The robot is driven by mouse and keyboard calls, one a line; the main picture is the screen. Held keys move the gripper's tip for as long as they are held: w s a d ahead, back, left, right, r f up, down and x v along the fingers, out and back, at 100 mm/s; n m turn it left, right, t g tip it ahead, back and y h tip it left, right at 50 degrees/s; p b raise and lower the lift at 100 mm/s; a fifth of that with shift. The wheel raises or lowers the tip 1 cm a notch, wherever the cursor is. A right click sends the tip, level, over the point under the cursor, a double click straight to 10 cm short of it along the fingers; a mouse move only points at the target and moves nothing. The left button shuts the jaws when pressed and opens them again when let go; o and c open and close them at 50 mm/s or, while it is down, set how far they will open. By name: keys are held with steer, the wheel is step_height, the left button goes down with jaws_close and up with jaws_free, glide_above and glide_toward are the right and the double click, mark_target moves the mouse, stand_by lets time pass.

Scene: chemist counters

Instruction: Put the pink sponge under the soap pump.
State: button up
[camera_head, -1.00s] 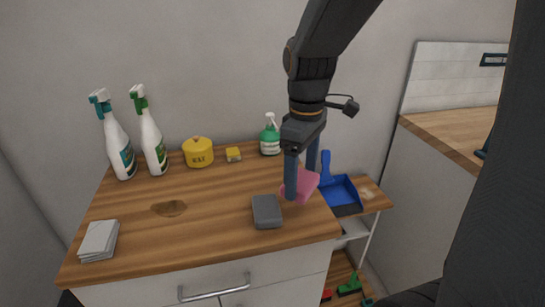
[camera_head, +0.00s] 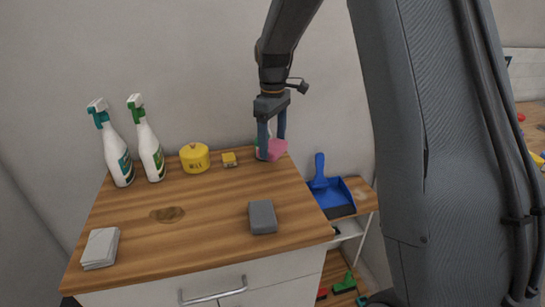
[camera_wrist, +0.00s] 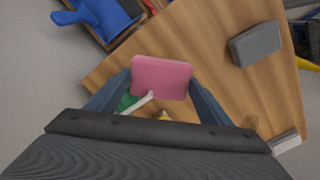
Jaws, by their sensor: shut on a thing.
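The pink sponge (camera_head: 275,150) is between the fingers of my gripper (camera_head: 271,148), which is shut on it at the far right corner of the wooden counter top. The sponge also shows in the wrist view (camera_wrist: 162,78), gripped from both sides. The soap pump, a green bottle with a white pump head, is mostly hidden behind the gripper and sponge in the head view. In the wrist view its green body (camera_wrist: 127,101) and white nozzle show just below the sponge. I cannot tell whether the sponge touches the bottle or the counter.
A grey sponge (camera_head: 262,217) lies at the front right of the counter (camera_head: 190,240). A blue dustpan (camera_head: 331,195) lies on a lower shelf to the right.

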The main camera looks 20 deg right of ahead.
step_height(320, 180, down, 6)
steer(key=shift+w+p, duration=0.1)
steer(key=shift+p, duration=0.8)
steer(key=shift+w+f+p, duration=0.25)
steer(key=shift+f+p, duration=0.05)
steer(key=shift+f, duration=0.25)
steer(key=shift+f, duration=0.15)
steer(key=o, duration=1)
